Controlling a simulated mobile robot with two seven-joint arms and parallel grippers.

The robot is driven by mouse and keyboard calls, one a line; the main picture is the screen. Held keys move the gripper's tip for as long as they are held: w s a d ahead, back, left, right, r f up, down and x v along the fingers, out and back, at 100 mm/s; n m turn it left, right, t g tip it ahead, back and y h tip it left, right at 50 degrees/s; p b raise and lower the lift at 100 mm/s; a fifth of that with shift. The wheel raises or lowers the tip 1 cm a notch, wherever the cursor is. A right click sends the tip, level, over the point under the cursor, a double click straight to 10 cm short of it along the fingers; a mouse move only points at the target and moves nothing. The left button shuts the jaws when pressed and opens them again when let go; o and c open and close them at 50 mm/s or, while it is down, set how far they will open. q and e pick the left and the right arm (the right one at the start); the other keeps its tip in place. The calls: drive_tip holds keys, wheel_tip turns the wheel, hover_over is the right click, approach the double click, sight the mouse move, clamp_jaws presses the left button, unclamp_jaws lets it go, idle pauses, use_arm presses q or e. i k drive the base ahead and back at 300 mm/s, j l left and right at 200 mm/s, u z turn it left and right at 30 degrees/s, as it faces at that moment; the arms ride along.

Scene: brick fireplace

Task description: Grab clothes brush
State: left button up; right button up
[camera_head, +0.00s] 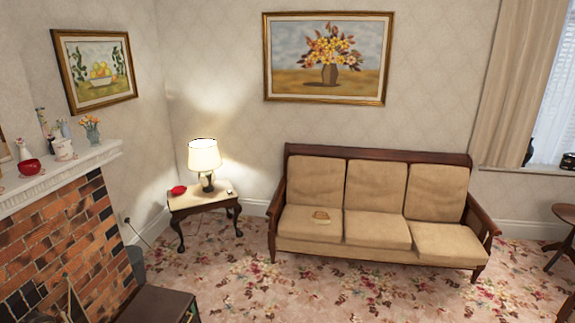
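Neither of my grippers shows in the head view, and nothing covers the object.
A side table (222,201) with a lit lamp (204,157) and a red object (178,190) stands left of the sofa. A brick fireplace (70,232) and dark cabinet (155,304) are at left, a round table (565,214) at right. Carpet (380,297) before the sofa is clear.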

sight(318, 218)
drive_tip(key=i+z, duration=0.45)
drive_tip(key=i, duration=1.7)
drive_tip(key=i+l+u, duration=0.1)
drive_tip(key=i, duration=2.05)
drive_tip(key=i+u, duration=0.2)
drive_tip(key=i, duration=0.45)
drive_tip(key=i+u, duration=0.25)
drive_tip(key=i, duration=0.4)
drive_tip(key=l, duration=0.05)
